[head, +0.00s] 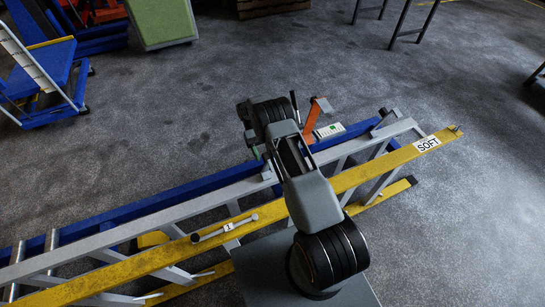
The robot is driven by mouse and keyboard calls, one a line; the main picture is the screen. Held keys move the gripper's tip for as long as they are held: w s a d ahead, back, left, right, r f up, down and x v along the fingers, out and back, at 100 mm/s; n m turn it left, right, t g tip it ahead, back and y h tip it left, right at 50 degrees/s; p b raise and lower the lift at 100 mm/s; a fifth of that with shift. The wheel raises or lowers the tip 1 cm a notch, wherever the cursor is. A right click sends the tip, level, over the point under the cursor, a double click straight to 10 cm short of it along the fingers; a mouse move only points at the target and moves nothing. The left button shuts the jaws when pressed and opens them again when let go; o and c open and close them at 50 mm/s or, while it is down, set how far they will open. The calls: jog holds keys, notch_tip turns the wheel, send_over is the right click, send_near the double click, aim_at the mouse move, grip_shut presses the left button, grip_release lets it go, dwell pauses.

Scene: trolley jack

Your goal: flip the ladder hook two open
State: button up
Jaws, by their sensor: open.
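A grey ladder (160,218) lies diagonally from the lower left to the right, beside a yellow rail (385,164). A small pale lever with rounded ends (225,228) lies along the yellow rail. An orange bracket (311,121) stands upright at the ladder's far side, just right of my arm. I cannot tell which of these, if either, is ladder hook two. My arm rises from the bottom and folds over the ladder. Its bulky links hide part of the ladder. I cannot make out my gripper's fingers; they seem hidden behind the arm.
A blue beam (130,210) runs behind the ladder. A white label reading "SOFT" (427,143) is on the yellow rail. A blue trolley (45,75) and a green box (162,22) stand at the back left. Dark table legs (412,25) stand at the back right. Grey floor (470,240) is clear at the right.

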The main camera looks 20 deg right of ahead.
notch_tip(320, 180, up, 3)
jog(key=shift+r+p, duration=0.15)
jog(key=shift+p, duration=1)
jog(key=s+r, duration=0.5)
jog(key=shift+a, duration=0.1)
jog(key=s+r, duration=0.4)
jog(key=s, duration=0.5)
jog(key=shift+b, duration=0.35)
jog(key=shift+a, duration=0.1)
jog(key=shift+c, duration=0.2)
